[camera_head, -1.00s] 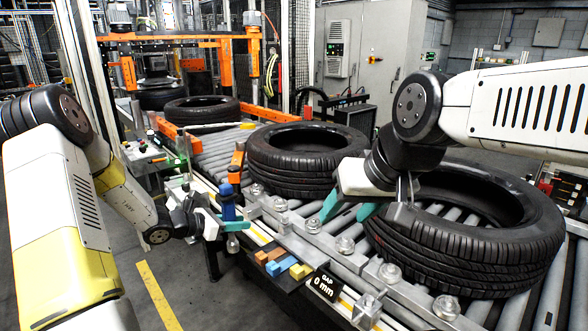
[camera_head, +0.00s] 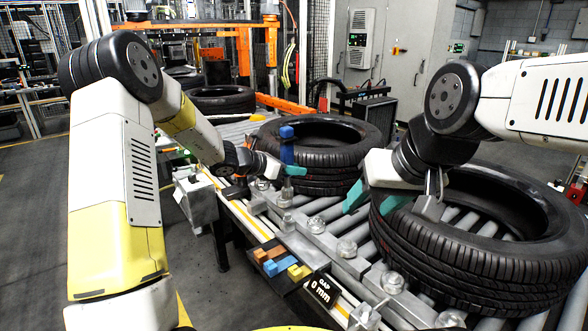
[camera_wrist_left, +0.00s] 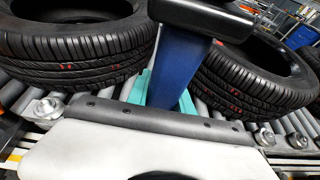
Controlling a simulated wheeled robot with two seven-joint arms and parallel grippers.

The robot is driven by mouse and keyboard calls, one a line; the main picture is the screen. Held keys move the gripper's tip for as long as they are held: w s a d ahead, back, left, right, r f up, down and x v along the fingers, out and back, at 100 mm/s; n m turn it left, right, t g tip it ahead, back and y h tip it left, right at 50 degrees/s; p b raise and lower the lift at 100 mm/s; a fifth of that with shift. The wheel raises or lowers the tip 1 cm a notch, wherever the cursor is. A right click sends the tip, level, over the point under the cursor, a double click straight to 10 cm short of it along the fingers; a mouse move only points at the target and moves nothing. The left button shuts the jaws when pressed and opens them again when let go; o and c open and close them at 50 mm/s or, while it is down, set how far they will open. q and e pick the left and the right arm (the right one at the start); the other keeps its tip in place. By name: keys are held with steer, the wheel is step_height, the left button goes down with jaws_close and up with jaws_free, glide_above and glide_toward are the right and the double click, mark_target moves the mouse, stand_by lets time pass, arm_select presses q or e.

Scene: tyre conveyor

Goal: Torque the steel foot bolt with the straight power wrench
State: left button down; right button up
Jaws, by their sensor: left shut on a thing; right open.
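The straight power wrench (camera_head: 287,150) is blue and stands upright in my left gripper (camera_head: 290,169), whose teal jaws are shut on it. In the left wrist view the blue wrench (camera_wrist_left: 175,65) fills the middle, with a black top. Its grey lower end points down at the metal rail (camera_head: 325,237), close to a bolt (camera_head: 285,201); I cannot tell whether it touches. Several similar steel bolts line the rail, and I cannot tell which is the foot bolt. My right gripper (camera_head: 378,197) is open and empty beside the near tyre.
A near tyre (camera_head: 480,260) and a middle tyre (camera_head: 325,183) lie on the roller conveyor, with another tyre (camera_head: 222,99) behind. Coloured blocks (camera_head: 277,267) and a "GAP 0 mm" display (camera_head: 323,289) sit at the conveyor's front edge. Floor at left is free.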

mark_target(290, 185)
arm_select(q)
steer(key=shift+f, duration=3)
steer(key=shift+f, duration=1.95)
stand_by(0.4)
steer(key=shift+r, duration=0.1)
step_height(290, 185, up, 7)
stand_by(1.1)
stand_by(0.5)
